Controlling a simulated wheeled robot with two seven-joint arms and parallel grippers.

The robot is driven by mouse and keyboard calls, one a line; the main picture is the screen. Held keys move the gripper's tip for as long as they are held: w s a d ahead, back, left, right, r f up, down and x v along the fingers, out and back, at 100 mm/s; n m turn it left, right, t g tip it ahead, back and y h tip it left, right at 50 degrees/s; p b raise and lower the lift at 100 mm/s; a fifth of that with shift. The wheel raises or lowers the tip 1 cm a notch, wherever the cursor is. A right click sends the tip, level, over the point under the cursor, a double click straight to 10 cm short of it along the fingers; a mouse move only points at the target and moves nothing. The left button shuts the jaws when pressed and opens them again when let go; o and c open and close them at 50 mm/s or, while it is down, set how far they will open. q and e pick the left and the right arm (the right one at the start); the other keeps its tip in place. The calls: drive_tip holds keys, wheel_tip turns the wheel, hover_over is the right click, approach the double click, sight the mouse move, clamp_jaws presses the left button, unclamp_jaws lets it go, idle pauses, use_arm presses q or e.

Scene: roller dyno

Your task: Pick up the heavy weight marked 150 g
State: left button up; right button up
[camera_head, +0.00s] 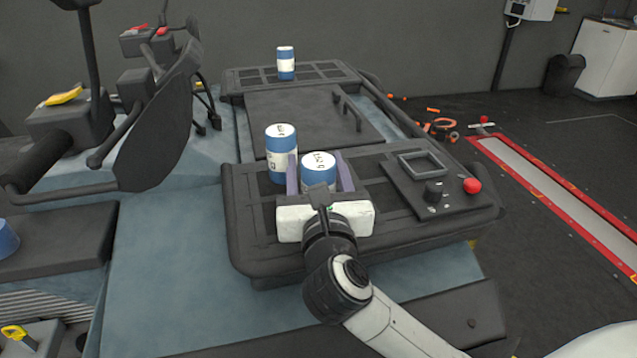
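A white-and-blue cylindrical weight (318,175) stands in the near dark tray, with dark lettering on its white top that is too small to read surely. My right gripper (319,172) comes from the lower right, its two purple-grey fingers on either side of this weight. A narrow gap shows at the left finger, so the fingers look open around it. A taller blue-and-white weight (281,153) stands just behind and left, its marking also unclear. A third, smaller-looking one (286,63) stands on the far tray. My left gripper is out of view.
The near tray (245,245) holds a panel with a square frame (423,165), a black knob (433,192) and a red button (472,186). A lid with a handle (348,108) lies behind. A dark seat and levers stand at the left.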

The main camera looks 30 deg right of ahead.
drive_tip(key=c, duration=0.9)
